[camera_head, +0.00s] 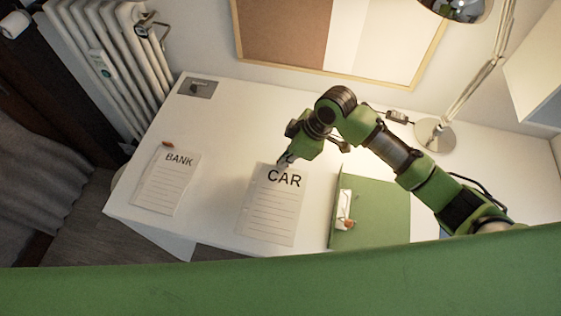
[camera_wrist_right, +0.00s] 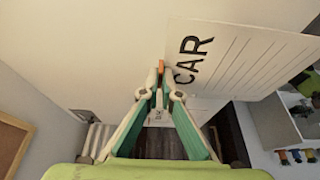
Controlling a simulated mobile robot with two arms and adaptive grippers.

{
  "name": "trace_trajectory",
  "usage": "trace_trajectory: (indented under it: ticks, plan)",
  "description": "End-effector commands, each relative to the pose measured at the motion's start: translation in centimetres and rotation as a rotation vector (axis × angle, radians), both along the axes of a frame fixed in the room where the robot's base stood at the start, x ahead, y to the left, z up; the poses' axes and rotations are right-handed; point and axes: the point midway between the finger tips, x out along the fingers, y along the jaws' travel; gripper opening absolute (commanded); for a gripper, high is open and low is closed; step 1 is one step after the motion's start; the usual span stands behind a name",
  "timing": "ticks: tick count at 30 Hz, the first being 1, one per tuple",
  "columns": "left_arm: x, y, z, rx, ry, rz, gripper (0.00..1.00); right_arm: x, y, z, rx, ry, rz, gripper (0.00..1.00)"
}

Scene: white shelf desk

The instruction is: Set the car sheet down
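The car sheet (camera_head: 270,210), white with black "CAR" lettering and ruled lines, is over the front middle of the white desk. In the right wrist view the car sheet (camera_wrist_right: 245,65) extends to the right from the fingertips. My right gripper (camera_head: 287,160) is at the sheet's top edge and covers a little of it. In the wrist view its fingers (camera_wrist_right: 160,80) come together at a small orange piece by the sheet's edge, and it looks shut there. I cannot tell whether the sheet touches the desk. My left gripper is not in view.
The bank sheet (camera_head: 167,184) lies to the left on the desk (camera_head: 225,130), with a small orange piece at its top. A green board (camera_head: 378,208) lies to the right, with a white and orange item on it. A lamp base (camera_head: 434,133) stands at the back.

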Motion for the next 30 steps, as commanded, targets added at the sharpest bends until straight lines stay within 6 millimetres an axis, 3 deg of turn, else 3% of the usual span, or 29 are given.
trace_trajectory:
  ticks: [6,11,18,29,30]
  plan:
    - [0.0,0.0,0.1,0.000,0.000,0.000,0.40,1.9,0.7,-2.3,0.002,-0.001,-0.001,0.00]
    - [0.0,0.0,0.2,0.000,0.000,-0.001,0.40,2.6,1.0,-3.2,0.001,-0.001,0.000,0.00]
    - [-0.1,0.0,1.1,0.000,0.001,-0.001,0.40,2.6,0.9,-6.0,0.000,-0.001,-0.001,0.00]
    - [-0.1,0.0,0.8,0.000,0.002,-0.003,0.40,2.6,0.9,-6.6,0.000,-0.002,-0.001,0.00]
    - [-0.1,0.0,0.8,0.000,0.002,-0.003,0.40,2.6,0.9,-6.6,0.000,-0.002,-0.001,0.06]
